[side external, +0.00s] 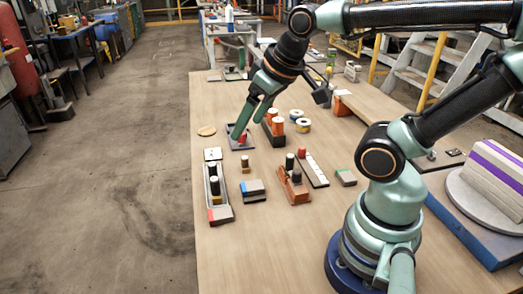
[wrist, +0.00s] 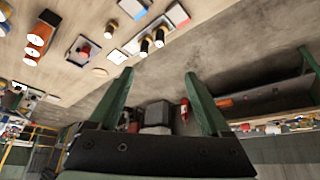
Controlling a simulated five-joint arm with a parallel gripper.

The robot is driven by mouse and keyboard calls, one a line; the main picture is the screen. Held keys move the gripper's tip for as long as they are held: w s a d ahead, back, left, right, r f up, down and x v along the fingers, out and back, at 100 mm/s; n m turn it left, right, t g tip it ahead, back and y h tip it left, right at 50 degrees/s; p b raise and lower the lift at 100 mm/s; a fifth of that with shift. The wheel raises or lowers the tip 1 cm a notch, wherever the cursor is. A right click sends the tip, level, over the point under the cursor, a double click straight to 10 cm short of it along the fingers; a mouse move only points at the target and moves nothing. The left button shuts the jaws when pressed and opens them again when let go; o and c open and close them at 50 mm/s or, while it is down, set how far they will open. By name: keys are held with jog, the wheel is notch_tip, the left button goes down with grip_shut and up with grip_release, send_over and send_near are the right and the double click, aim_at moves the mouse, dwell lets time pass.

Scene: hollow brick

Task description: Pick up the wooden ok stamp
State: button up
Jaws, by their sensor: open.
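No "ok" lettering is readable, so I cannot tell for certain which piece is the wooden ok stamp. A small upright piece with a tan base and dark top (side external: 245,163) stands on the table below the grey tray; it also seems to show in the wrist view (wrist: 110,28). Orange stamp-like pieces with pale tops (side external: 277,127) stand in a dark holder, upper left in the wrist view (wrist: 40,36). My gripper (side external: 247,127) is open and empty, its fingers over the grey tray area. In the wrist view my gripper (wrist: 158,75) has nothing between its fingertips.
A grey tray (side external: 233,130) holds a red piece. A long rack (side external: 222,213) with black-and-white pieces stands at the table's left edge. A blue-grey box (side external: 253,190), an orange-brown holder (side external: 293,188) and tape rolls (side external: 303,125) stand nearby. The front table area is clear.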

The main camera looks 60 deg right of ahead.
dwell(0.3)
jog(key=c, duration=0.3)
jog(key=n+g, duration=0.6)
jog(key=n, duration=1)
send_over(244, 157)
jog(key=s, duration=0.1)
notch_tip(244, 157, down, 18)
jog(key=shift+w+f, duration=0.2)
jog(key=shift+f, duration=1.2)
jog(key=shift+w+f, duration=0.2)
jog(key=shift+f, duration=1.15)
